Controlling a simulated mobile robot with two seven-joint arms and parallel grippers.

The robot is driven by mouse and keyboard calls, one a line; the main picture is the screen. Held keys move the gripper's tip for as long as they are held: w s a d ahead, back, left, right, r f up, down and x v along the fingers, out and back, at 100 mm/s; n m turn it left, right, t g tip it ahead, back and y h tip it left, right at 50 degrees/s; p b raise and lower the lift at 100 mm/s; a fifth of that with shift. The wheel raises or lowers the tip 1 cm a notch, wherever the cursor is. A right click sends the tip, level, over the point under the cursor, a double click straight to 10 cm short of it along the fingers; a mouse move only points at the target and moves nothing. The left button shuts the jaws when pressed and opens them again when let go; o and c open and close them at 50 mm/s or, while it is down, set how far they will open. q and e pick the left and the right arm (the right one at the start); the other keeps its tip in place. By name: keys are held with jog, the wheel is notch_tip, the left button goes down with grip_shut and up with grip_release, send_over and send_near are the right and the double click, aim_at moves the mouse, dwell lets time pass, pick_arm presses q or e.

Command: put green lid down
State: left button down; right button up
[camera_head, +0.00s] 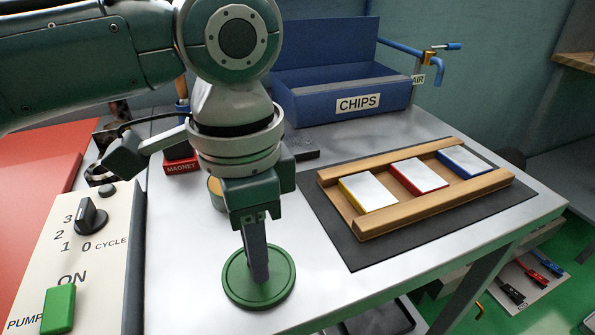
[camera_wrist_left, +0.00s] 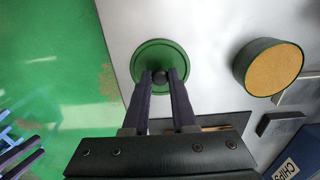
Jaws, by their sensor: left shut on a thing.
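The round green lid (camera_head: 238,288) is at the near edge of the grey cart top, its flat side facing down. My left gripper (camera_head: 258,270) points down and is shut on the lid's dark knob. In the left wrist view the lid (camera_wrist_left: 144,52) lies beyond the fingertips (camera_wrist_left: 161,78), which pinch the knob. I cannot tell whether the lid touches the cart top. An open green tin (camera_wrist_left: 240,70) with tan contents stands apart from the lid; in the head view the tin (camera_head: 216,196) is mostly hidden behind my gripper. My right gripper is not in view.
A dark mat (camera_head: 350,255) bears a wooden tray (camera_head: 435,212) with yellow, red and blue framed tiles. A blue CHIPS bin (camera_head: 345,95) stands behind. A red MAGNET block (camera_head: 182,166) and a control panel (camera_head: 105,262) are at left. Bare cart top lies between lid and mat.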

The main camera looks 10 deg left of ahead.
pick_arm(q)
jog(key=c, duration=0.7)
grip_release()
notch_tip(320, 180, up, 12)
jog(key=shift+r+p, duration=0.15)
jog(key=shift+p, duration=1.05)
jog(key=shift+d, duration=0.1)
